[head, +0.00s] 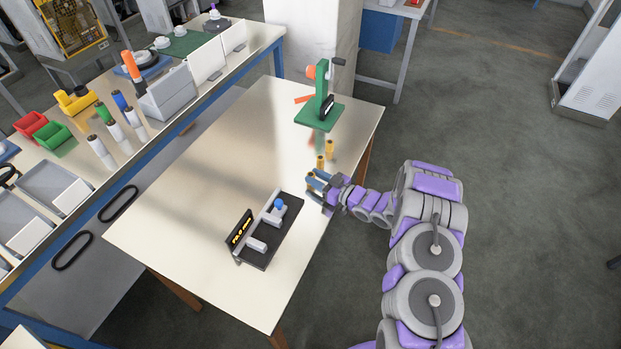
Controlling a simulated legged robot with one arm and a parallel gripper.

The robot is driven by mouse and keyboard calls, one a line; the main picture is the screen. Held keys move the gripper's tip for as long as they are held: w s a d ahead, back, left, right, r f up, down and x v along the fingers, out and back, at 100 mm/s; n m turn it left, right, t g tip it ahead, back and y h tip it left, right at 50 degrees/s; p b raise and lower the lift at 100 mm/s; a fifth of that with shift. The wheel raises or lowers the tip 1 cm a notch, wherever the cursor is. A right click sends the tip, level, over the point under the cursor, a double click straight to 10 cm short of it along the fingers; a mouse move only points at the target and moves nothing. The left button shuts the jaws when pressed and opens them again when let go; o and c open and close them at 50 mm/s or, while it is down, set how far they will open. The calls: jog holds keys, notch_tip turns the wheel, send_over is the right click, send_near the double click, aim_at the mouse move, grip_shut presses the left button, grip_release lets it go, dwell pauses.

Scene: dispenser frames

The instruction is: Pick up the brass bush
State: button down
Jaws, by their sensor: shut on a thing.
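My gripper (315,184) is at the right part of the cream table, its fingers pointing left. It is shut on a brass bush (310,174), which shows only partly between the fingertips. Two more brass-coloured pieces stand just beyond the gripper, one close behind it (320,162) and one farther back (330,149). I cannot tell whether the held bush is clear of the table top.
A green hand press (318,112) with an orange knob stands at the table's back. A dark fixture tray (262,258) with a blue-topped part (278,205) lies at front. The cream table (190,200) is clear on the left. A shelf bench (140,145) runs along the left.

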jog(key=shift+a, duration=0.15)
jog(key=shift+r, duration=0.1)
jog(key=shift+s+d+r, duration=0.1)
jog(key=shift+d+r, duration=0.05)
jog(key=shift+d, duration=0.05)
jog(key=s+d+r+p, duration=0.1)
jog(key=s+d+r, duration=0.3)
jog(key=d, duration=0.2)
jog(key=s+d+r+p, duration=0.2)
jog(key=s+d+r, duration=0.15)
jog(key=d, duration=0.25)
jog(key=w+d+r+m+t+h, duration=0.2)
jog(key=w+r+m+t+h, duration=0.25)
jog(key=w+r, duration=0.5)
jog(key=w+d+r+m+t+h, duration=0.35)
jog(key=w+r+h, duration=0.25)
jog(key=r, duration=0.6)
notch_tip(320, 180, up, 9)
jog(key=s+m+h, duration=0.2)
jog(key=m+h, duration=0.1)
jog(key=h, duration=0.1)
jog(key=shift+s+d+f+m, duration=0.2)
jog(key=shift+d+m, duration=0.2)
jog(key=shift+f+h, duration=0.1)
jog(key=shift+h, duration=0.15)
